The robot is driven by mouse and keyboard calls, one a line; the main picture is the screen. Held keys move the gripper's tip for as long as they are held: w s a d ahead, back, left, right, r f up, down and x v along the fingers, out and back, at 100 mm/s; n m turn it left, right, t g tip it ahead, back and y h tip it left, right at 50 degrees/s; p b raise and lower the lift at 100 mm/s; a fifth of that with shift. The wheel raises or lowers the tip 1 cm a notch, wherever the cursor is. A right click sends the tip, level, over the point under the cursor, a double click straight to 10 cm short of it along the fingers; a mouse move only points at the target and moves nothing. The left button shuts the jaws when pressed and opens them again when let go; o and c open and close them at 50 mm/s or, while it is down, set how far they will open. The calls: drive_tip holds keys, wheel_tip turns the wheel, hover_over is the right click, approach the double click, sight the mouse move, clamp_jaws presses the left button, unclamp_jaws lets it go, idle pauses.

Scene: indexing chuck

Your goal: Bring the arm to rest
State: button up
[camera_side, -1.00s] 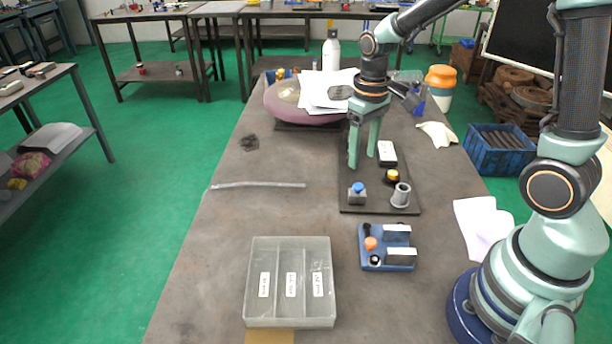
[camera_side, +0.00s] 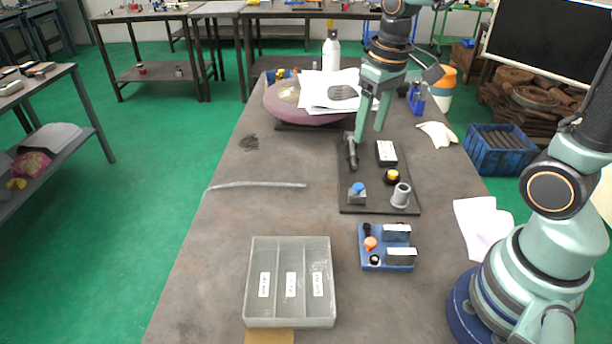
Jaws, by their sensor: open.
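My gripper (camera_side: 368,136) hangs above the far part of a dark board (camera_side: 370,208), fingers pointing down. The two fingers are spread apart with nothing seen between them. A dark upright post (camera_side: 352,152) stands on the board just below the left finger; I cannot tell whether they touch. The board also carries a white box (camera_side: 386,152), a yellow-topped black button (camera_side: 392,176), a grey block with a blue knob (camera_side: 357,192) and a grey hollow cylinder (camera_side: 400,195).
In front of the board is a blue fixture (camera_side: 372,264) with metal blocks and an orange knob. A clear three-compartment tray (camera_side: 290,322) lies left of it. Papers (camera_side: 330,92) rest on a round purplish object (camera_side: 290,112) behind. The left bench area is mostly clear.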

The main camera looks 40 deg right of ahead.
drive_tip(key=s+a+r+t, duration=0.2)
drive_tip(key=s+r+t, duration=0.2)
drive_tip(key=s+r, duration=0.1)
drive_tip(key=shift+s+a, duration=0.25)
drive_tip(key=shift+s, duration=0.2)
